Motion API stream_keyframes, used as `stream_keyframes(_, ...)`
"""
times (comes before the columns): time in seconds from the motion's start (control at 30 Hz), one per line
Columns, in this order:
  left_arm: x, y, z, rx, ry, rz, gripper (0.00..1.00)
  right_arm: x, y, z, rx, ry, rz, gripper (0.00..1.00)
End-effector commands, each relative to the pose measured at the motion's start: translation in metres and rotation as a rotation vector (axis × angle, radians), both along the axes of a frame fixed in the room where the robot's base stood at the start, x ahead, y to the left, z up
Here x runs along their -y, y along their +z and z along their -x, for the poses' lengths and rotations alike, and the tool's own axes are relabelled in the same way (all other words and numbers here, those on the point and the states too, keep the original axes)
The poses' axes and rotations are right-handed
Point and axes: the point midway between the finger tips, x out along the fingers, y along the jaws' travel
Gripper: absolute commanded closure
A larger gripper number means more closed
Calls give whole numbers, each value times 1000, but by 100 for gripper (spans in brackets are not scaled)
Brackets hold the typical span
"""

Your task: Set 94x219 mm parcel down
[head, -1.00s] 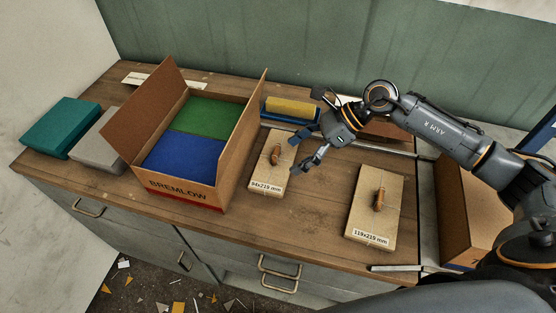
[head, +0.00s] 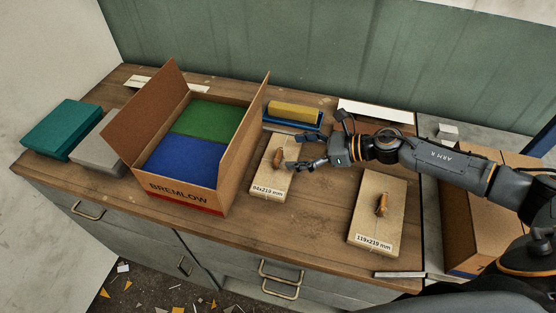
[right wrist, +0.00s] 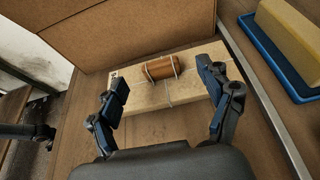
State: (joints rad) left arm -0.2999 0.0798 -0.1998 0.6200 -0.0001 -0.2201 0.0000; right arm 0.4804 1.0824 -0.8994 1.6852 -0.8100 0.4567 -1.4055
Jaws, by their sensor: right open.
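The 94x219 mm parcel (head: 266,176) is a pale flat board with a brown handle (head: 278,157) tied on by string. It lies flat on the bench beside the carton and carries its size label at the near end. My right gripper (head: 296,152) is open, at the right side of this parcel near its handle. In the right wrist view the parcel (right wrist: 150,97) lies beyond my spread fingers (right wrist: 163,108), with its handle (right wrist: 160,68) in front of them and nothing between them.
The open BREMLOW carton (head: 230,180), holding blue and green blocks, stands left of the parcel. The 119x219 mm parcel (head: 370,220) lies to the right. A yellow block in a blue tray (head: 270,123) is behind. Bare wood (head: 315,215) lies between the parcels.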

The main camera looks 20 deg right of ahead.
Motion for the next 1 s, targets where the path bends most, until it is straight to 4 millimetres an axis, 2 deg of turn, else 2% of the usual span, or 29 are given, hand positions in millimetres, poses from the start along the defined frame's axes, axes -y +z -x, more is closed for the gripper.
stream_keyframes(0.23,0,7,0,0,0,0,100,-15,-7,-9,-1,2,0,21)
stream_keyframes(0.5,0,20,0,0,0,0,100,-42,-27,-25,0,2,-1,21)
stream_keyframes(0.8,0,20,0,0,0,0,100,-46,-32,-28,0,1,1,21)
stream_keyframes(0.83,0,20,0,0,0,0,100,-46,-32,-28,0,1,1,23)
stream_keyframes(0.87,0,20,0,0,0,0,100,-46,-32,-28,0,1,1,29)
stream_keyframes(1.0,0,20,0,0,0,0,100,-46,-32,-28,0,1,1,57)
